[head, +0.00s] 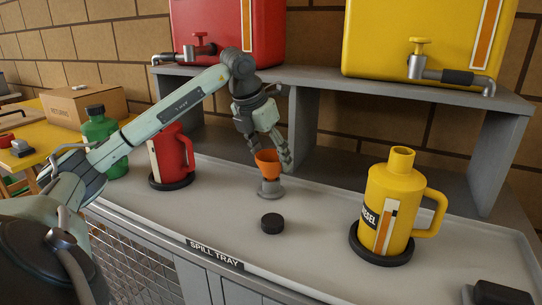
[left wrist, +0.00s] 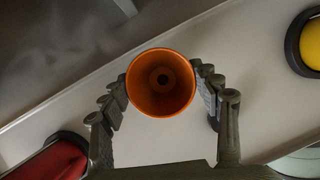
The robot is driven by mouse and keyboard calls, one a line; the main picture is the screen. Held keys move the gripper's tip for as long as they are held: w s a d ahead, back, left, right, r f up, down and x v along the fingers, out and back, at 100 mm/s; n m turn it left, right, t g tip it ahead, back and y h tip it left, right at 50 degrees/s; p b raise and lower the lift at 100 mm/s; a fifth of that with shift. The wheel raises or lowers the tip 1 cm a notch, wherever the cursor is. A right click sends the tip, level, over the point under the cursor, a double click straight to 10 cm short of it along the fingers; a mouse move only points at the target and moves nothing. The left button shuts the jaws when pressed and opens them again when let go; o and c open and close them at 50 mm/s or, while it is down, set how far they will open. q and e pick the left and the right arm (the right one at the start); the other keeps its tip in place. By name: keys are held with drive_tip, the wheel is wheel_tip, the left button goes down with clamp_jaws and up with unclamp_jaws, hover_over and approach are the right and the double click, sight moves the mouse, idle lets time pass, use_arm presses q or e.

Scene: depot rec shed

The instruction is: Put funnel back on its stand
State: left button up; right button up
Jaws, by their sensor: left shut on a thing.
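The orange funnel (head: 267,161) is upright at the small grey stand (head: 271,189) on the spill tray. My left gripper (head: 272,157) has its fingers on either side of the funnel and is shut on it. In the left wrist view I look down into the funnel (left wrist: 161,83), held between the two fingers of the left gripper (left wrist: 161,95). The funnel's lower end meets the top of the stand in the head view; I cannot tell whether it is fully seated. The stand is hidden under the funnel in the left wrist view. My right gripper is not in view.
On the spill tray (head: 325,225), a black cap (head: 272,223) lies in front of the stand. A yellow diesel jug (head: 390,205) stands right, a red jug (head: 172,155) left, a green bottle (head: 98,135) farther left. A grey shelf (head: 420,92) with red and yellow tanks is behind.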

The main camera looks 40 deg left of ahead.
use_arm(q)
drive_tip(key=shift+f+b, duration=0.5)
drive_tip(key=shift+f, duration=0.05)
drive_tip(key=o, duration=0.9)
drive_tip(key=shift+c, duration=0.2)
drive_tip(key=p+v, duration=0.4)
drive_tip(key=v, duration=0.7)
idle(0.5)
